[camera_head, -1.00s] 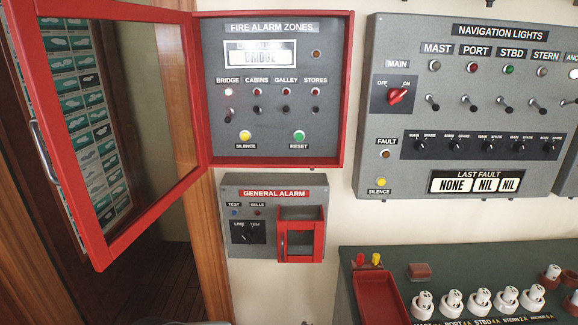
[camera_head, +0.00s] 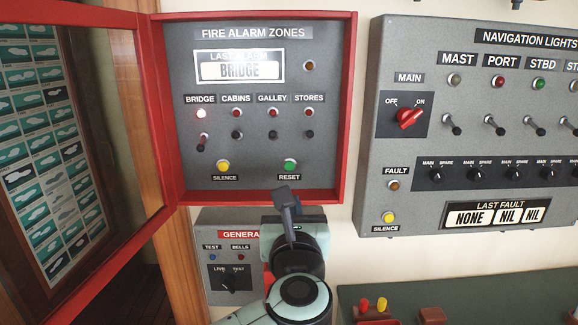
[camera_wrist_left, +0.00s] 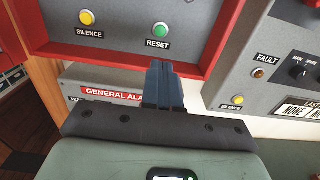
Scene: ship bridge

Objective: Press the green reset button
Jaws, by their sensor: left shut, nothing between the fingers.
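The green reset button (camera_head: 290,166) is on the lower right of the fire alarm panel (camera_head: 330,100), above its RESET label. It also shows in the left wrist view (camera_wrist_left: 161,30). My left gripper (camera_head: 284,191) is just below the button in the head view, at the red lower frame of the panel. It is shut and empty, and its fingers (camera_wrist_left: 158,66) point toward the RESET label in the wrist view. The fingertips are apart from the button in the picture; the exact depth gap is hard to tell. My right gripper is not in view.
The yellow silence button (camera_head: 223,165) is left of the green one. The red-framed glass door (camera_head: 165,110) stands open at the left. The general alarm box (camera_head: 220,275) is below, partly hidden by my arm. The navigation lights panel (camera_head: 440,215) is at the right.

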